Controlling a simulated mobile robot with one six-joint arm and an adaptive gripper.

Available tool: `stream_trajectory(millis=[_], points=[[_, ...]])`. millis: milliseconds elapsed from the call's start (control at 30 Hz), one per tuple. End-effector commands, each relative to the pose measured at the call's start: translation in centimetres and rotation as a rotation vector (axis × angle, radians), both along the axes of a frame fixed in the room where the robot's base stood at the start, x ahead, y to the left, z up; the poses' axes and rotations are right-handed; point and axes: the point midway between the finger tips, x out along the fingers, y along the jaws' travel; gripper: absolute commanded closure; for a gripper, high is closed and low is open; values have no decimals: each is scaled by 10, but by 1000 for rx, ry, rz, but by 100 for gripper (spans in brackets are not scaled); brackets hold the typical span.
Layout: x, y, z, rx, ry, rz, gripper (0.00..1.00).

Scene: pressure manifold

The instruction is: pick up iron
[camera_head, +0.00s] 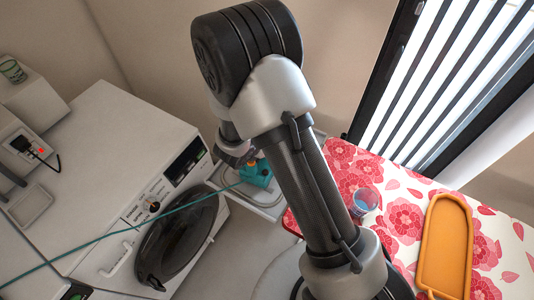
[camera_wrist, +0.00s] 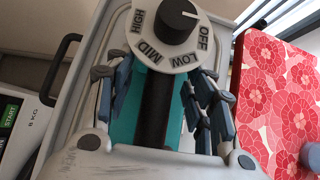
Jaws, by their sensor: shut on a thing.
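The teal iron (camera_wrist: 122,125) fills the middle of the wrist view, with a dark handle and a round grey dial (camera_wrist: 170,30) marked OFF, LOW, MID and HIGH. My gripper (camera_wrist: 160,95) is shut on the iron, its blue-grey fingers on both sides of the dark handle. In the head view, the iron (camera_head: 257,174) is a small teal shape over a pale tray-like surface, partly hidden by my arm. I cannot tell whether it touches that surface. My gripper is mostly hidden by my arm there.
A white washing machine (camera_head: 125,150) with a dark round door stands at left. A teal cord (camera_head: 110,238) crosses in front of it. At right, a red-and-white flowered board (camera_head: 400,205) carries an orange tray (camera_head: 444,245) and a clear cup (camera_head: 364,202). A slatted window is behind.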

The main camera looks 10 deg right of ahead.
Motion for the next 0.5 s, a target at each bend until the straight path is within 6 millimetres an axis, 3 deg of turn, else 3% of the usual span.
stream_trajectory(millis=[500], points=[[1,0,8,1,-5,-1,100]])
